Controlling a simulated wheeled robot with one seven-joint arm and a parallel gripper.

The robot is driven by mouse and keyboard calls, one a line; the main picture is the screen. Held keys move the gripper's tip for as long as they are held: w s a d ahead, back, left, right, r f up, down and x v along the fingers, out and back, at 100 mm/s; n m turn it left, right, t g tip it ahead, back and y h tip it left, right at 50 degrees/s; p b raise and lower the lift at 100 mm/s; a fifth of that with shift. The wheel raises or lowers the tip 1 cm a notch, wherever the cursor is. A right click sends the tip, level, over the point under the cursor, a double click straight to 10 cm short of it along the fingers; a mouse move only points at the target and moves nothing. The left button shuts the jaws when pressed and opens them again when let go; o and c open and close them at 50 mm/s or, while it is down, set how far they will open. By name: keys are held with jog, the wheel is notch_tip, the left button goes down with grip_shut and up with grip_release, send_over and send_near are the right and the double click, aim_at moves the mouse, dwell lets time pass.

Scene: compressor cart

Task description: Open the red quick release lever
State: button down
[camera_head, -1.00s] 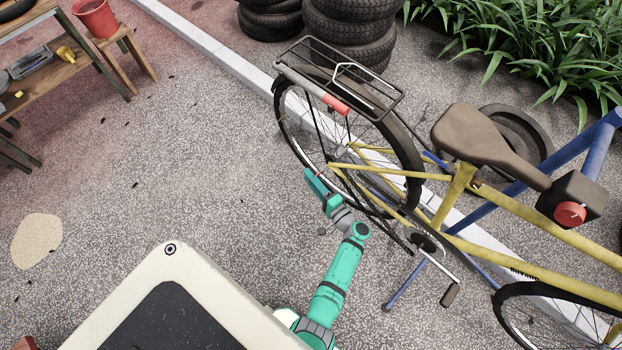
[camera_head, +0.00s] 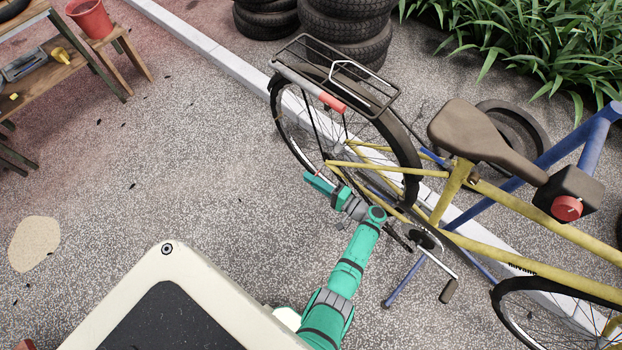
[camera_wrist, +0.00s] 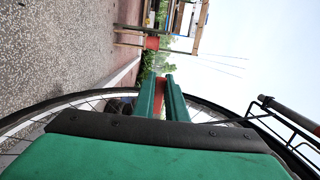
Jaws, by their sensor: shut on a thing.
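The yellow bicycle (camera_head: 447,192) stands with its rear wheel (camera_head: 277,100) near my arm. My gripper (camera_head: 309,176) is at the near side of that wheel, close to the hub end of the yellow frame tubes. In the wrist view the two green fingers (camera_wrist: 163,95) are close together with a red piece, the quick release lever (camera_wrist: 160,84), between them. My gripper is shut on it. Most of the lever is hidden by the fingers, and its angle is hard to tell.
The luggage rack (camera_head: 384,84) with a red-ended tube is above the wheel. The pedal crank (camera_head: 447,290) and a blue stand leg (camera_head: 405,283) are right of my arm. Stacked tyres (camera_head: 345,22) stand behind. The pavement at left is open, with a workbench (camera_head: 50,75) and red bucket (camera_head: 91,18) beyond.

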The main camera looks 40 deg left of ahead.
jog(key=c, duration=1.8)
grip_release()
jog(key=shift+d, duration=0.15)
jog(key=d, duration=1)
jog(key=shift+d, duration=0.3)
jog(key=shift+w+f, duration=0.1)
